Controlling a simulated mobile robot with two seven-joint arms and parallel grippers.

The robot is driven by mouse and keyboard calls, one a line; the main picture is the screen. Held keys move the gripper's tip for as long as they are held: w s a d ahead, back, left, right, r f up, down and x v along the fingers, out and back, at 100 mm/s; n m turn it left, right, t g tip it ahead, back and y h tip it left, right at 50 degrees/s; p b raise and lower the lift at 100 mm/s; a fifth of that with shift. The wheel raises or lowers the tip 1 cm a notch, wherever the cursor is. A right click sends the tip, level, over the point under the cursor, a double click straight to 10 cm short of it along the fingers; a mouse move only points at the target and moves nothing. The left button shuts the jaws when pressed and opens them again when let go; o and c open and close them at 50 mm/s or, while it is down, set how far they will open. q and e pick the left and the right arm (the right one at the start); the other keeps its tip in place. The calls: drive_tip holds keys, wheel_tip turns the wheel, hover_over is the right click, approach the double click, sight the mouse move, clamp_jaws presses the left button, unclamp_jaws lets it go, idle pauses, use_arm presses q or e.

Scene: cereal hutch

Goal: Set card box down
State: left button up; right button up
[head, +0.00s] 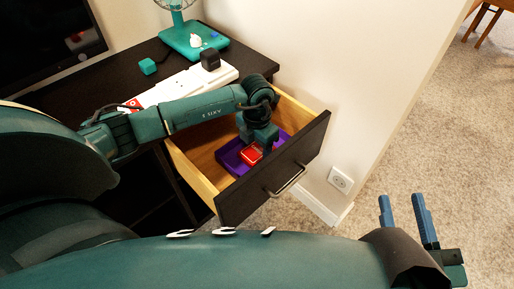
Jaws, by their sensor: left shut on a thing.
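The card box (250,155) is small and red with a lighter face. It is inside the open drawer (207,170), at or just above a purple tray (231,159). My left gripper (259,147) points down into the drawer and is shut on the card box. The gripper partly hides the box, and I cannot tell whether the box touches the tray floor. My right gripper (407,213) is at the lower right, over the carpet, with its two blue fingers apart and nothing between them.
The drawer front (270,180) with its metal handle sticks out from the dark cabinet, close to the wall. On the cabinet top stand a teal fan (192,38), a teal cube (148,66), a white power strip and a dark block (210,60). Carpet lies open at right.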

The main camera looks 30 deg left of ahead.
sight(257, 150)
use_arm(q)
drive_tip(key=shift+r, duration=0.1)
use_arm(e)
drive_tip(key=shift+r, duration=0.35)
use_arm(q)
drive_tip(key=o, duration=1)
use_arm(e)
drive_tip(key=shift+f, duration=0.2)
use_arm(q)
drive_tip(key=shift+r+p, duration=2.15)
drive_tip(key=shift+r, duration=3.9)
use_arm(e)
drive_tip(key=shift+s+d+f+n+g+h, duration=0.1)
drive_tip(key=shift+d+n+g+h, duration=0.2)
drive_tip(key=shift+d+h, duration=0.2)
